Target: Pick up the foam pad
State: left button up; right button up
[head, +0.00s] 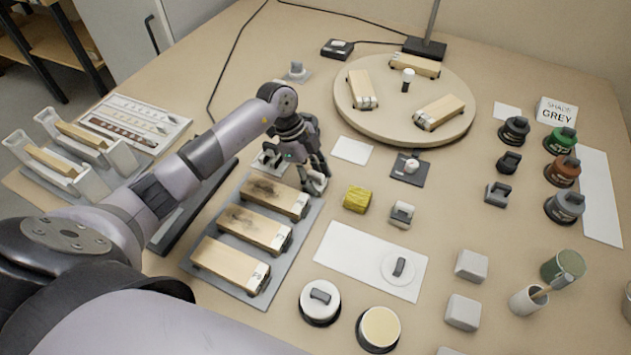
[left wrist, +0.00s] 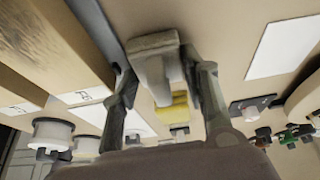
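My left gripper (head: 314,177) is low over the bench beside the far right end of the row of wooden blocks. Its two fingers stand apart in the left wrist view (left wrist: 168,72). A pale grey block-like piece (left wrist: 157,67) sits between them; narrow gaps seem to show at its sides, and contact is unclear. A yellow, rough, foam-like block (head: 357,199) lies on the bench to the right of the gripper; it also shows beyond the grey piece in the left wrist view (left wrist: 179,108). Which piece is the foam pad is not certain. My right gripper is out of view.
Wooden blocks (head: 254,229) lie on a grey mat just left of the gripper. A round turntable (head: 405,135) with more blocks stands behind. A small grey-handled piece (head: 402,213) and a white sheet (head: 345,256) lie to the right. Ink pots (head: 564,205) stand far right.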

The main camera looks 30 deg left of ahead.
aim_at(316, 173)
pick_arm(q)
jog(key=shift+c, duration=1)
jog(key=shift+r, duration=0.1)
notch_tip(316, 173, up, 20)
jog(key=o, duration=0.5)
jog(key=shift+c, duration=0.2)
jog(key=c, duration=0.5)
